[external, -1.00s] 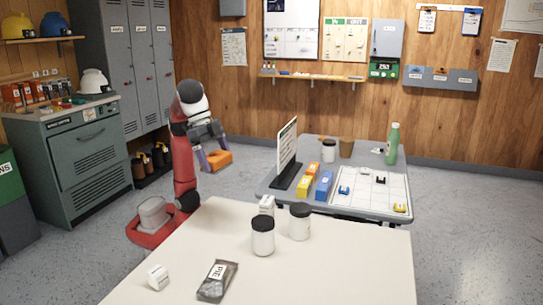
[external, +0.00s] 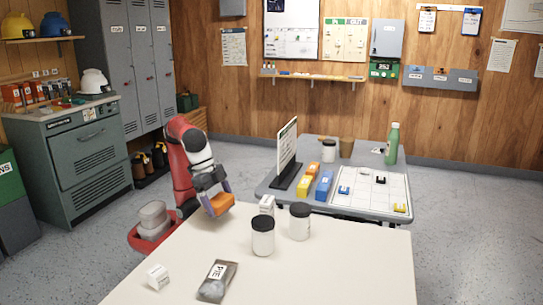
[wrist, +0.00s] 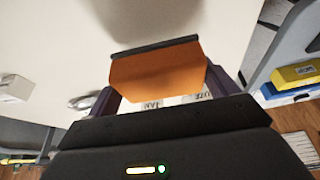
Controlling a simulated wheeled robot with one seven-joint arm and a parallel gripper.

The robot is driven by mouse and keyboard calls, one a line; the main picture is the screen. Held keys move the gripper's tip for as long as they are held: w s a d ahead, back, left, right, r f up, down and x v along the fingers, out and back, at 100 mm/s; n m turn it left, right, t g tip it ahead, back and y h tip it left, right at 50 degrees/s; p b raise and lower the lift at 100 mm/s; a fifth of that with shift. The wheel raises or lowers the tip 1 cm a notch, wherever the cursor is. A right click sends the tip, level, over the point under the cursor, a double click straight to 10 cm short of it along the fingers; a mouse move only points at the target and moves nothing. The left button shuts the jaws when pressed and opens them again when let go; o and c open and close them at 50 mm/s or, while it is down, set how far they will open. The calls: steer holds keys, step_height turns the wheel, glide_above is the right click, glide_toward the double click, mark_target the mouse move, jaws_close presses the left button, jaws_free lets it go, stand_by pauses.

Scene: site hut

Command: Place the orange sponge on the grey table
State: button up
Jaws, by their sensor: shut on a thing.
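The orange sponge (external: 222,203), with a dark layer on one face, is held between the fingers of my gripper (external: 214,202). My gripper is shut on it, over the far left edge of the cream table in the external view. In the wrist view the sponge (wrist: 155,70) fills the gap between the fingers, and the pale tabletop lies beyond it. The exact height above the tabletop is unclear. The grey table (external: 268,186) stands behind and to the right, apart from my gripper.
The grey table holds a sign (external: 286,155), yellow (external: 304,186) and blue (external: 324,185) blocks, a marked mat (external: 365,195) and a green bottle (external: 392,145).

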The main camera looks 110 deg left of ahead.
mark_target(214, 198)
steer(key=shift+f+b, duration=0.3)
steer(key=shift+f, duration=2.05)
steer(key=shift+f, duration=0.3)
steer(key=o, duration=0.8)
steer(key=shift+r, duration=0.1)
steer(key=v, duration=0.5)
steer(key=p+v, duration=0.1)
steer(key=v, duration=0.1)
steer(key=shift+w+d+r, duration=0.1)
steer(key=shift+d+r, duration=0.2)
steer(key=shift+r, duration=0.2)
